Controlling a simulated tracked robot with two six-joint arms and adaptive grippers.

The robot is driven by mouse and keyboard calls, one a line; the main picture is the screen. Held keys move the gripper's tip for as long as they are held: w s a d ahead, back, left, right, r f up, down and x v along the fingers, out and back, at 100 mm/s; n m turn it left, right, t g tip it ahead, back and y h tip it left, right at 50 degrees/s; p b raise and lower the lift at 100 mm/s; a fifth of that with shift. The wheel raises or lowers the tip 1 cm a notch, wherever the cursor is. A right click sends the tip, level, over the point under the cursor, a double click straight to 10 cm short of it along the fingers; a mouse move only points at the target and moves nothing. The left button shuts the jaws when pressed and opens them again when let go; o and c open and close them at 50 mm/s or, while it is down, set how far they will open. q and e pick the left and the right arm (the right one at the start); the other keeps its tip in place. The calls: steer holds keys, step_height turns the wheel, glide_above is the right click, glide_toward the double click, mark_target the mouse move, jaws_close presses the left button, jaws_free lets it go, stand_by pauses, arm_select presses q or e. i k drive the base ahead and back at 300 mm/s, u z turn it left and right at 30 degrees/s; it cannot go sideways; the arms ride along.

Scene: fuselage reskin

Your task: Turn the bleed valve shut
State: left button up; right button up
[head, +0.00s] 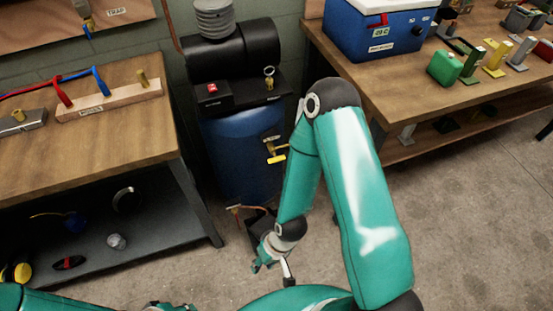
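A blue compressor tank (232,165) stands against the wall between two benches. A yellow-handled valve (275,150) with a small dark label sits on its right front; I take it for the bleed valve. The yellow handle lies roughly level. My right arm comes up from the bottom and folds down in front of the tank's right side. My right gripper (275,264) hangs low, below the valve and clear of it, near the floor. It is seen from above and its finger opening is unclear. My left arm shows only at the bottom left edge; its fingers cannot be made out.
A black motor and a deck with a red switch (212,89) and a gauge (269,71) top the tank. Concrete floor is open at right.

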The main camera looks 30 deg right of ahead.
mark_target(275, 159)
steer(key=u, duration=1)
steer(key=i, duration=0.15)
steer(key=z, duration=2.85)
steer(key=k, duration=1.05)
steer(key=u, duration=1.1)
steer(key=i, duration=1)
steer(key=u, duration=0.15)
